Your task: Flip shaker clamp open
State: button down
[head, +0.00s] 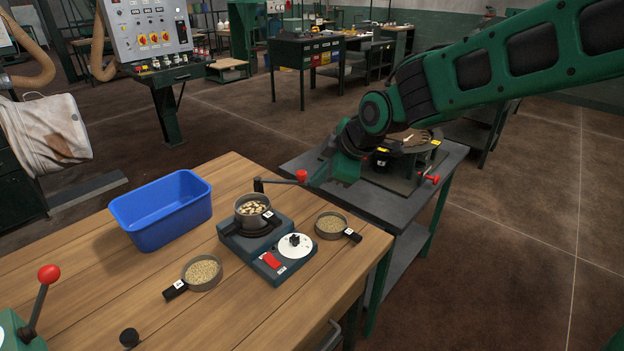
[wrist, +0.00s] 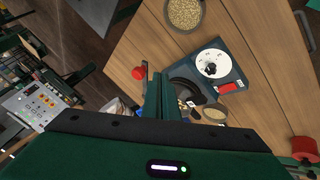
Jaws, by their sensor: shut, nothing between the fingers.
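The shaker (head: 268,252) is a dark grey-blue unit on the wooden table, with a white dial and a red switch. It also shows in the wrist view (wrist: 240,76). A round pan (head: 252,222) of pale pieces sits on it. The clamp lever (head: 278,181) is a dark bar above the pan, ending in a red knob (head: 302,176). The knob shows left of my fingers in the wrist view (wrist: 138,73). My gripper (head: 320,174) is shut and empty, close beside the knob on its right; contact cannot be told. My fingers (wrist: 160,92) hide part of the lever and pan.
Grain-filled sieves stand left (head: 203,272) and right (head: 331,225) of the shaker. A blue bin (head: 162,211) stands behind left. Another red-knobbed lever (head: 48,273) is at front left. A dark bench (head: 375,203) with equipment adjoins on the right. The front table is mostly clear.

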jog(key=v, duration=0.7)
jog(key=shift+s+a+r, duration=0.2)
jog(key=shift+s, duration=0.1)
